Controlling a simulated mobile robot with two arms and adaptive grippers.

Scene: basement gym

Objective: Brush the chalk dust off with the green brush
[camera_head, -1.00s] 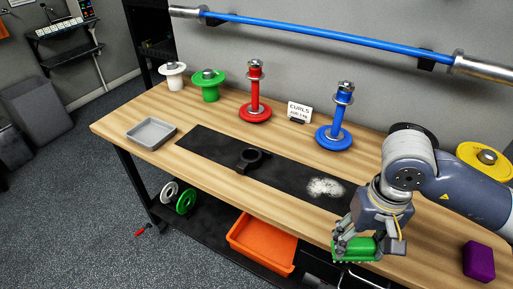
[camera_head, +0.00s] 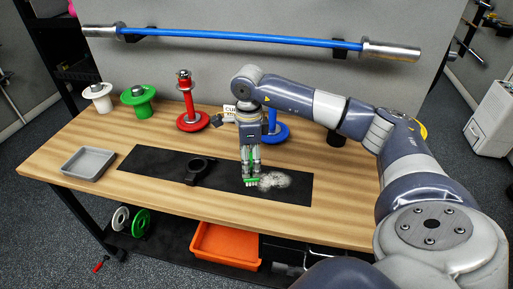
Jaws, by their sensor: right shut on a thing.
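The green brush (camera_head: 251,182) is in my right gripper (camera_head: 251,168), which is shut on it and points down. The brush is low over the black mat (camera_head: 142,162), at the left edge of the white chalk dust (camera_head: 276,181). I cannot tell whether its bristles touch the mat. The chalk dust is a pale, spread patch on the right part of the mat. My left gripper is not in view.
A black ring-shaped holder (camera_head: 199,168) lies on the mat left of the brush. A grey tray (camera_head: 88,163) stands at the left. White, green (camera_head: 138,97), red (camera_head: 188,118) and blue (camera_head: 278,132) weights line the back. An orange bin (camera_head: 226,243) is below.

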